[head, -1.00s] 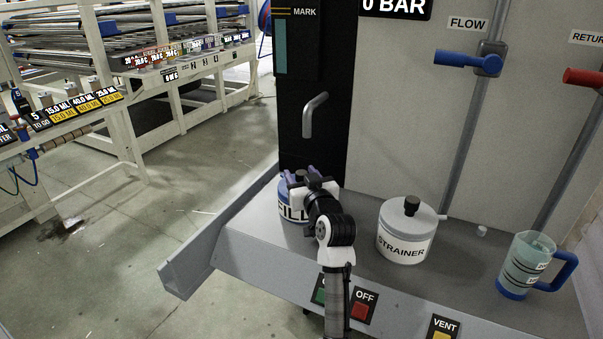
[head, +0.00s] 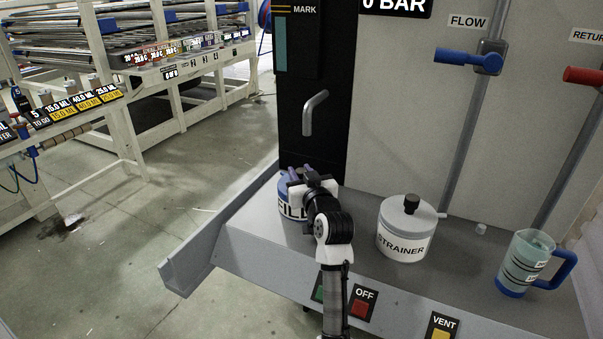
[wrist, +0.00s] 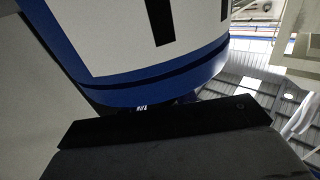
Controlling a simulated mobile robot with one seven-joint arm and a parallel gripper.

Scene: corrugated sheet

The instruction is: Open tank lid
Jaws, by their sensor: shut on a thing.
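The tank is a small white container with a FILL label (head: 291,210) and a blue lid (head: 284,187), standing on the left of the grey ledge. My gripper (head: 301,174) is at the top of the tank, shut on the blue lid, and hides much of it in the head view. In the wrist view the white wall with black lettering (wrist: 150,35) and a blue band (wrist: 185,78) fill the upper part. The fingertips' contact is not clearly visible. The lid appears to sit on the tank.
The STRAINER pot (head: 403,232) with a black knob stands to the right, and a clear jug (head: 527,262) with a blue handle beyond it. A grey bent handle (head: 314,112) juts from the black panel above. Buttons (head: 361,303) line the ledge's front.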

